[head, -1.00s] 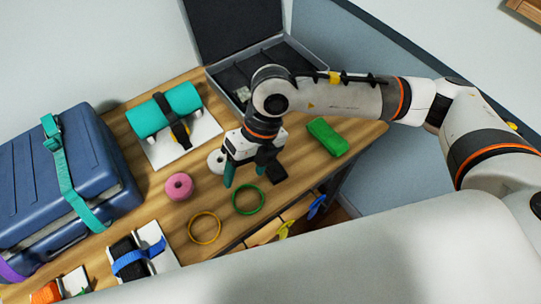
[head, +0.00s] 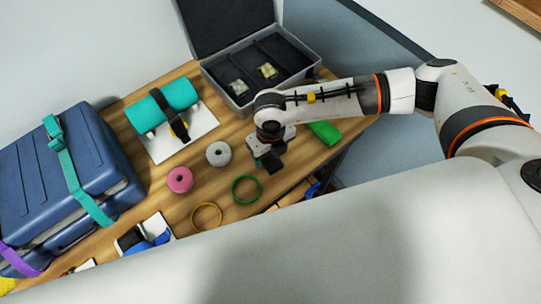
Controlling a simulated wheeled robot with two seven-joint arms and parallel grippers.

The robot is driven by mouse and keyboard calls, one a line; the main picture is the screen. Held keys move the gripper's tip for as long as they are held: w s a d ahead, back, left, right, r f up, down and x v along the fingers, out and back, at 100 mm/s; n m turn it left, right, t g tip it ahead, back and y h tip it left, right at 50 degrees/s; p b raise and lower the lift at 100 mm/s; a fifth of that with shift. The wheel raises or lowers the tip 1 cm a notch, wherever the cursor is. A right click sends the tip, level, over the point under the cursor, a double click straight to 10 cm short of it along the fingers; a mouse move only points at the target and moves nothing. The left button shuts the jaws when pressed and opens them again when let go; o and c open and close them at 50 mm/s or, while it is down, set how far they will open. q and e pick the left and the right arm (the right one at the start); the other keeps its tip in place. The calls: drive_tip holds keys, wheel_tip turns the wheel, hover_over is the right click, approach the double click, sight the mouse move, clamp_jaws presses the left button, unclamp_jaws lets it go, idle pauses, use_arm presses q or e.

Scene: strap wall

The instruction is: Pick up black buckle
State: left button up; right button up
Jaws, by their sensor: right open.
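A small black piece, which looks like the black buckle (head: 273,164), lies on the wooden table near its front edge, right of the green ring. My right gripper (head: 264,151) points down directly over and behind it and covers part of it. The jaws are open; the fingertips are mostly hidden under the gripper body, so I cannot tell whether they touch the buckle. My left gripper is not in view.
The green block (head: 324,133) lies close right of my right gripper. The green ring (head: 247,190), yellow ring (head: 206,216), grey roll (head: 219,153) and pink roll (head: 180,180) lie to the left. An open grey case (head: 213,82) stands behind, and a blue suitcase (head: 60,180) far left.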

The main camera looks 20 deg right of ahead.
drive_tip(key=shift+f, duration=0.95)
drive_tip(key=c, duration=1.1)
